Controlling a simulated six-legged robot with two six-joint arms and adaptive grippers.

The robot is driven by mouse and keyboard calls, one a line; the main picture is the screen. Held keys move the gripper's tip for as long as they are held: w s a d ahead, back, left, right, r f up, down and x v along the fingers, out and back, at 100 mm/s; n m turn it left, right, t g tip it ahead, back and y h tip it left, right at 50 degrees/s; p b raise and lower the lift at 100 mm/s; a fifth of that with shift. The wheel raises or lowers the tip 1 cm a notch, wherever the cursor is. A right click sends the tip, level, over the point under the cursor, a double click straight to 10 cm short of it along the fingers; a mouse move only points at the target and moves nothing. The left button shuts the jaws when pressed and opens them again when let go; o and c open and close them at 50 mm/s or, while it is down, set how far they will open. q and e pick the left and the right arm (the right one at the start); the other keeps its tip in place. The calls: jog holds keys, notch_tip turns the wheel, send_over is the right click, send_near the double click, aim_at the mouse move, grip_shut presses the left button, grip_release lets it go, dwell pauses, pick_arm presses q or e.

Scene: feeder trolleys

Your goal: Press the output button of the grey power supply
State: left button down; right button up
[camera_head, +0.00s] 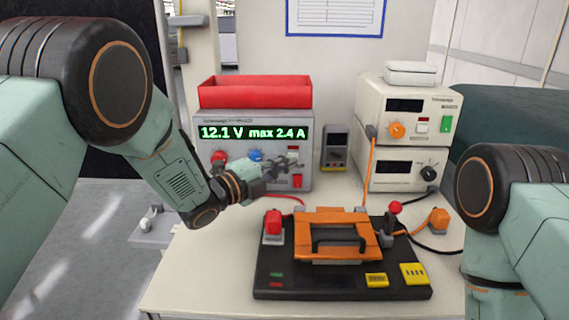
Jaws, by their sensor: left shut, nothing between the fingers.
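The grey power supply (204,177) stands at the back left of the bench. Its lit green display (252,132) reads 12.1 V max 2.4 A. A red knob (218,157), a blue knob (255,155) and a red switch (297,181) show on its front. My left gripper (294,161) is shut and empty, in front of the right part of that front, above the red switch. It hides part of the panel there, and I cannot make out the output button for certain. I cannot tell whether the fingertips touch the panel. My right gripper is out of view.
A red bin (254,93) sits on the grey supply. A small meter (335,148) stands beside it. Beige devices (408,122) are stacked at the right. A black board (330,284) with an orange clamp fixture (326,218) and a red-knobbed lever (395,208) lies in front.

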pick_arm(q)
jog(key=shift+w+f, duration=0.15)
jog(key=shift+w, duration=0.35)
jog(key=shift+s, duration=0.15)
